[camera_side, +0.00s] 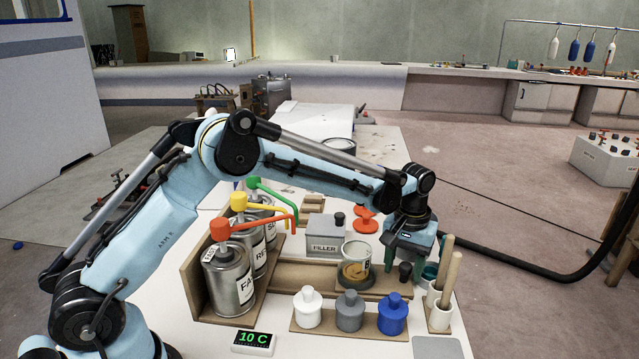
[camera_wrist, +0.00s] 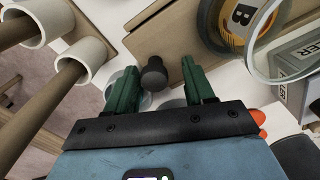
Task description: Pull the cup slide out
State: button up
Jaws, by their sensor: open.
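The cup slide is a wooden board (camera_side: 290,276) lying on the white bench. A clear cup (camera_side: 356,262) with tan contents and a label stands on a dark round base at its right part. In the wrist view the cup (camera_wrist: 285,45) is at upper right, beside the wooden edge (camera_wrist: 160,28). A black knob (camera_side: 405,271) sits at the slide's right end. My gripper (camera_side: 408,258) is above the knob, pointing down. In the wrist view the knob (camera_wrist: 154,73) lies between the green fingers of my gripper (camera_wrist: 158,70), which are open with gaps on both sides.
White holders with wooden sticks (camera_side: 438,300) stand close right of my gripper. White, grey and blue bottles (camera_side: 350,312) stand in front. A grey FILLER box (camera_side: 325,240) and red knob (camera_side: 366,221) are behind the cup. Pump cans (camera_side: 230,278) stand left.

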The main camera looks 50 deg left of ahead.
notch_tip(320, 180, up, 12)
dwell(0.6)
jog(key=shift+r, duration=0.1)
jog(key=s+a+r+m+t, duration=0.1)
jog(key=s+a+r+t, duration=0.1)
jog(key=s, duration=0.3)
jog(key=s+a+r+m+t, duration=0.1)
jog(key=s+a+r, duration=0.15)
jog(key=s, duration=0.25)
jog(key=s+a+f+m+t, duration=0.1)
jog(key=s+f+t, duration=0.1)
jog(key=s, duration=0.4)
jog(key=s+a+f+m+t, duration=0.1)
jog(key=s+f+t, duration=0.1)
jog(key=s, duration=0.4)
jog(key=shift+a+f+m, duration=0.25)
jog(key=shift+f+m, duration=0.05)
jog(key=shift+f, duration=0.3)
